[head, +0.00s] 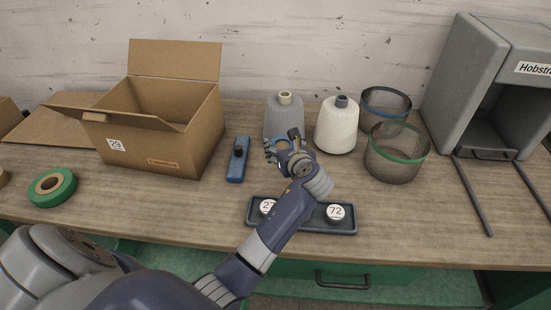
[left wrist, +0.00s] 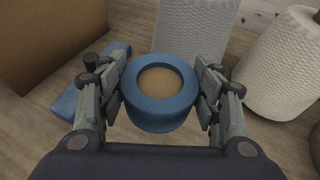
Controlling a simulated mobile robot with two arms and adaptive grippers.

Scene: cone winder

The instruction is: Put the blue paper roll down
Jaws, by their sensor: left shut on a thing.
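The blue paper roll (left wrist: 161,107) is a short blue ring with a tan core, seen between the two fingers of my left gripper (left wrist: 164,92) in the left wrist view. The left gripper is shut on it, one finger at each side. In the head view the left gripper (head: 288,148) is over the table in front of the grey yarn cone, and the roll is mostly hidden by the gripper and arm. I cannot tell whether the roll touches the table (head: 215,207). My right gripper is not in view.
A grey cone (head: 285,114) and a white cone (head: 337,126) stand just behind. Left are a blue tool (head: 236,168), an open cardboard box (head: 190,150) and a green roll (head: 66,194). Mesh baskets (head: 395,165) stand right. A dark tray (head: 345,226) with numbered round pieces lies in front.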

